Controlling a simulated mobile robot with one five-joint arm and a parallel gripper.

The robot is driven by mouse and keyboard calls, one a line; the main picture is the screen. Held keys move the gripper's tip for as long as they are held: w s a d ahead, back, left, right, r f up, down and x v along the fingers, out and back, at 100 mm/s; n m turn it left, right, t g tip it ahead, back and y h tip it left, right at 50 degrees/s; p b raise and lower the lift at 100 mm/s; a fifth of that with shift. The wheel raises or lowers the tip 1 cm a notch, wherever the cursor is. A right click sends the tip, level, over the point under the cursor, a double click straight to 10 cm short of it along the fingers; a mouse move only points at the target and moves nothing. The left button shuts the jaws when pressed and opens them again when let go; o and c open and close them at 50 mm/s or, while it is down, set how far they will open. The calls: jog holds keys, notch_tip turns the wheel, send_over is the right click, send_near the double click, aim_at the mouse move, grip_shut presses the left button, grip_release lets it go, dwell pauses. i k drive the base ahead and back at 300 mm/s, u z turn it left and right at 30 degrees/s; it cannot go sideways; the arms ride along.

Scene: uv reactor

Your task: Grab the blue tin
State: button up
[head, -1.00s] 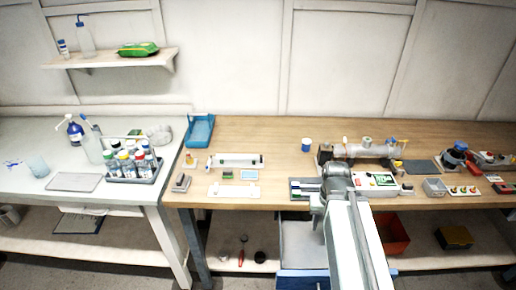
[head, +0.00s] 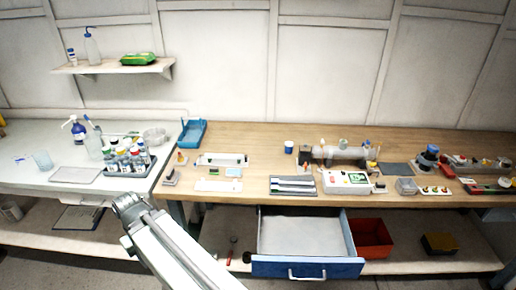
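A small blue tin (head: 289,146) with a pale top stands upright near the back of the wooden bench, left of the grey cylinder apparatus. Nothing touches it that I can see. My gripper (head: 127,203) is far to the left of it and nearer to me, in front of the white table's right front corner. The gripper is small in the head view, and I cannot tell whether its fingers are open or shut.
An open drawer (head: 306,262) with a blue front juts out below the wooden bench (head: 255,188). The grey cylinder apparatus (head: 335,157) stands right of the tin. A blue tray (head: 192,134) sits at the bench's back left. The bench between tray and tin is clear.

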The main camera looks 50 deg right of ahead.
aim_at(289, 145)
jog(key=u, duration=0.1)
jog(key=i, duration=1)
jog(key=z, duration=0.1)
